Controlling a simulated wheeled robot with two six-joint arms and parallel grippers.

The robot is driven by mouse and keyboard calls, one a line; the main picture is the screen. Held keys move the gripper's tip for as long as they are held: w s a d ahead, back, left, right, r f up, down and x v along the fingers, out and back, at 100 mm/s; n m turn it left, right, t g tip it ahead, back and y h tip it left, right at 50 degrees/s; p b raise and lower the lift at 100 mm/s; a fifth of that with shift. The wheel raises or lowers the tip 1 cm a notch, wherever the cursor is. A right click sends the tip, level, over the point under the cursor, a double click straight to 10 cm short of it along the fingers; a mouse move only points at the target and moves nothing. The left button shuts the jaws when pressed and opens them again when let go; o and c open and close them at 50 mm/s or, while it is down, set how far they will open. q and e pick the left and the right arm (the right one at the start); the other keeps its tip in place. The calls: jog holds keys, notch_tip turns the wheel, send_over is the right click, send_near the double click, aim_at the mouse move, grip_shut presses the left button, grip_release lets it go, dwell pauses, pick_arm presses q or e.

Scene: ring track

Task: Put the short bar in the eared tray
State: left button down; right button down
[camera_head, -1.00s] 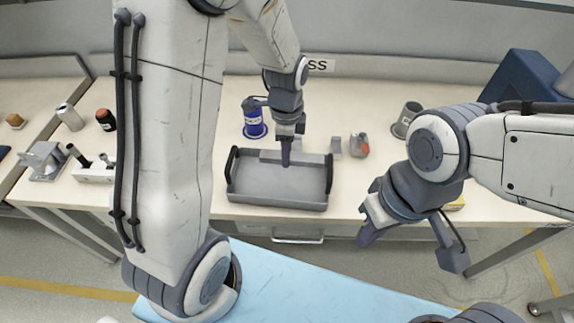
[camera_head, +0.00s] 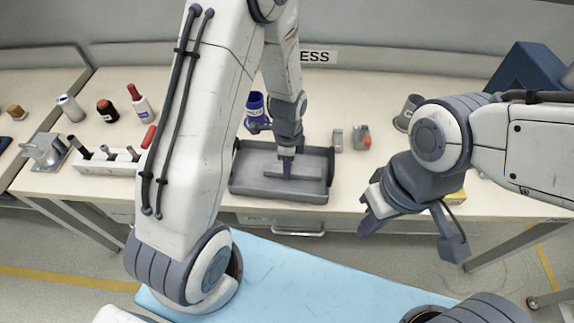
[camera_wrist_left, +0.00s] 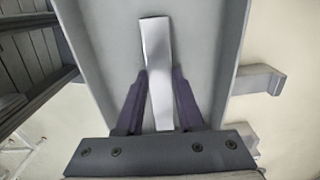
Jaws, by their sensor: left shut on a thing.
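My left gripper (camera_head: 287,165) is inside the tray's outline, pointing down. My right gripper (camera_head: 412,238) is open and empty at the bench's front edge.
A white holder (camera_head: 105,162) and several bottles stand on the left.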

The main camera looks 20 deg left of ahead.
pick_arm(q)
jog(key=shift+f, duration=0.15)
jog(key=c, duration=0.5)
grip_release()
notch_tip(320, 180, up, 12)
jog(key=s+d+r+n, duration=0.2)
jog(key=s+d, duration=0.1)
jog(key=s, duration=0.3)
jog(key=s+d+r+n, duration=0.3)
jog(key=s+d, duration=0.1)
jog(key=s, duration=0.3)
jog(key=s+d+r+n+h, duration=0.1)
jog(key=s+d+r+n, duration=0.2)
jog(key=s, duration=0.4)
jog(key=shift+d, duration=0.4)
